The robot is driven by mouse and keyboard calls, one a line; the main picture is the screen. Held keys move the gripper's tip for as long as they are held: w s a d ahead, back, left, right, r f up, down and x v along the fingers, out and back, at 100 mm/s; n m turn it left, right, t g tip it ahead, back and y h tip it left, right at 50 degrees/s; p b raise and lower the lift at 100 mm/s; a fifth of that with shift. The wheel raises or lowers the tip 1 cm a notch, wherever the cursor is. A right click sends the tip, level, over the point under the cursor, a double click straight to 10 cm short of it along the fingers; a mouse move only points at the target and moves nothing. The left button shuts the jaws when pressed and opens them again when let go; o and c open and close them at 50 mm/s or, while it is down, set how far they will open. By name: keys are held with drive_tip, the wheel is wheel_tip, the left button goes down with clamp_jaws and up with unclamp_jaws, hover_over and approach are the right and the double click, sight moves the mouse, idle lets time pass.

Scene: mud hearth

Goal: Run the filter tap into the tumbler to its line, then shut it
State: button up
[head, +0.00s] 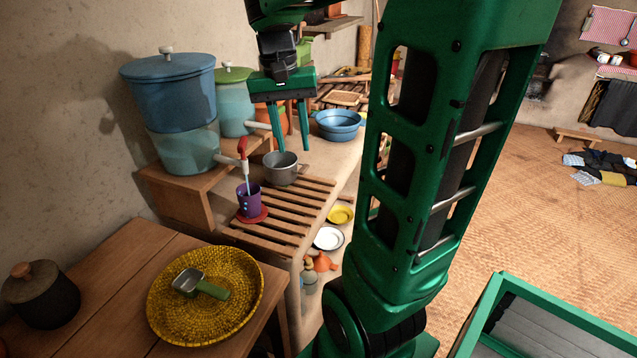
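The blue filter (182,120) stands on a wooden stand at the left, with a clear lower tank holding water. Its tap has a red lever (243,148) that points up. A thin pale blue stream (248,185) runs from the spout into the purple tumbler (249,205). The tumbler stands upright under the spout on a red coaster (254,218). Its fill level and line cannot be made out. My gripper (293,150) points down, right of the tap and apart from it. Its two green fingers are apart, with nothing seen between them.
A grey metal pot (281,168) stands on the slatted rack (300,205), right behind the tumbler and below my gripper. A green-lidded jar (235,105) and a blue basin (338,124) are farther back. A yellow woven tray (240,270) holding a metal scoop is on the near table.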

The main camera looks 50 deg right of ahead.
drive_tip(key=s+a+f+n, duration=0.2)
drive_tip(key=s+f, duration=0.3)
drive_tip(key=s, duration=0.5)
drive_tip(key=shift+s+f, duration=0.4)
drive_tip(key=shift+a, duration=0.15)
